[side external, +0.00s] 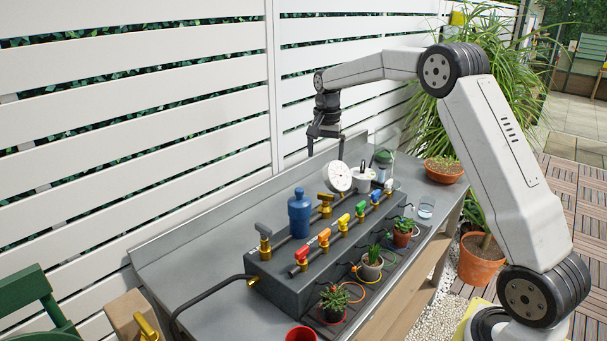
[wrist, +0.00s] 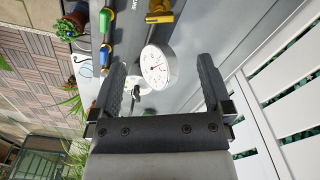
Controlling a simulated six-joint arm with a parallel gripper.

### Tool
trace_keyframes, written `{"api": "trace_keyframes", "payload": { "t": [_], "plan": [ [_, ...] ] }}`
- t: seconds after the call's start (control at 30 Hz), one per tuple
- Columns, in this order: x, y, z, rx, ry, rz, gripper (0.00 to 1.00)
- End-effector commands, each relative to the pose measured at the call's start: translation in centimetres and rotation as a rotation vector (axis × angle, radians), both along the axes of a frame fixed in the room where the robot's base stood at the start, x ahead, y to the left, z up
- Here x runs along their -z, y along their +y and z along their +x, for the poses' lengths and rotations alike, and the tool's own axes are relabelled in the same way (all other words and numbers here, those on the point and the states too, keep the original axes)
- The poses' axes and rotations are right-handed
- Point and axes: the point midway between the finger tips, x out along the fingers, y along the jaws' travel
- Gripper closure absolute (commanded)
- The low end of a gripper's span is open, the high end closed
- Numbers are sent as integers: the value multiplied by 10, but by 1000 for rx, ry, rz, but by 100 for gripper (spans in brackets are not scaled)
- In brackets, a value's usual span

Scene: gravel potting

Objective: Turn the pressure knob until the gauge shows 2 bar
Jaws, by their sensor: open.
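The pressure gauge (side external: 338,177) is a round white dial standing at the far end of the grey valve block. In the wrist view the gauge (wrist: 155,66) faces me between my fingers, with a small red needle; its scale is too small to read. A white body with a dark top (side external: 363,179) stands just right of the gauge; I cannot tell for sure whether it is the pressure knob. It is partly hidden behind the gauge in the wrist view. My gripper (side external: 325,151) is open and empty, pointing down above and slightly left of the gauge, apart from it.
The grey block (side external: 290,285) carries coloured valves and a blue bottle (side external: 299,213). Small potted plants (side external: 372,267) line its front. A clear cup (side external: 426,208) stands at right. The white slatted fence (side external: 180,120) rises close behind the bench.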

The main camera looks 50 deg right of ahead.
Motion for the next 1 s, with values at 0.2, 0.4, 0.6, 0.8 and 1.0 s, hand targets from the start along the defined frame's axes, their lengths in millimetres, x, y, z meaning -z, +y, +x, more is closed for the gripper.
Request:
{"api": "trace_keyframes", "payload": {
  "t": [0.2, 0.4, 0.6, 0.8, 1.0],
  "plan": [
    [7, -16, 6, 65, 12, 5, 0],
    [37, -14, 5, 61, 14, 6, 0],
    [55, -14, 5, 60, 13, 5, 0],
    [57, -14, 6, 60, 12, 5, 0],
    [66, -14, 6, 59, 12, 5, 0]
  ]
}}
